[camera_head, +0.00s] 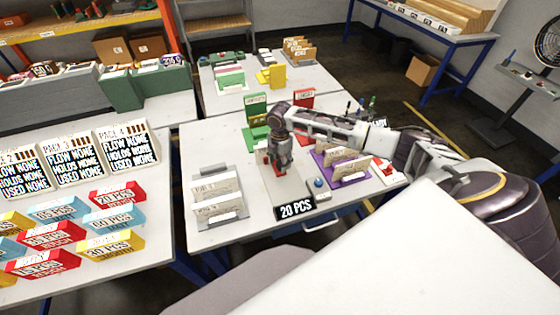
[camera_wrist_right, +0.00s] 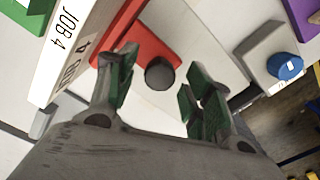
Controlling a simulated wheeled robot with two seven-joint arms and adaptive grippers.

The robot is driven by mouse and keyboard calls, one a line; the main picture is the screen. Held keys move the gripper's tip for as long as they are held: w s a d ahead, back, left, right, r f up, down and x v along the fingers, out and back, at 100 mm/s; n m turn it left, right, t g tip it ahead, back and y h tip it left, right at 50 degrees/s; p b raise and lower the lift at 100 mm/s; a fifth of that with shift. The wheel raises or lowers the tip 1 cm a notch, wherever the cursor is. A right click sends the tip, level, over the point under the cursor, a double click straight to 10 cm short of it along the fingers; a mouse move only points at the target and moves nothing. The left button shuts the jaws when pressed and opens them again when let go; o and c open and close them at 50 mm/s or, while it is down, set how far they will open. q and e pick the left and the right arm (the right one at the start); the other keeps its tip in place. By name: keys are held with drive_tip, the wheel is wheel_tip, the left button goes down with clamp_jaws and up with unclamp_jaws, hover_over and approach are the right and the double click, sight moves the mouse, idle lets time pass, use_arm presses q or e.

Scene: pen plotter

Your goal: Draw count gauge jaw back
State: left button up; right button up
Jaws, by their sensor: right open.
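The count gauge stands near the front of the middle table, with a black "20 PCS" display (camera_head: 295,209) and a grey box with a blue button (camera_head: 318,184). The blue button (camera_wrist_right: 285,66) also shows at the right of the right wrist view. A red jaw part (camera_wrist_right: 150,42) with a dark round knob (camera_wrist_right: 160,73) lies ahead of my right gripper (camera_wrist_right: 163,92). The gripper's green-padded fingers are open, with the knob in the gap between them; contact cannot be told. In the head view my right gripper (camera_head: 279,168) points down over the gauge and hides much of the jaw. My left gripper is not in view.
A white "JOB 4" card (camera_wrist_right: 62,45) stands close to the left finger. A grey holder with cards (camera_head: 218,196) is left of the gauge, and a purple card holder (camera_head: 341,163) is right. Green (camera_head: 256,120) and red (camera_head: 303,98) stands are behind.

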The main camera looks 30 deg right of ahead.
clamp_jaws()
idle(0.4)
drive_tip(key=shift+f, duration=0.1)
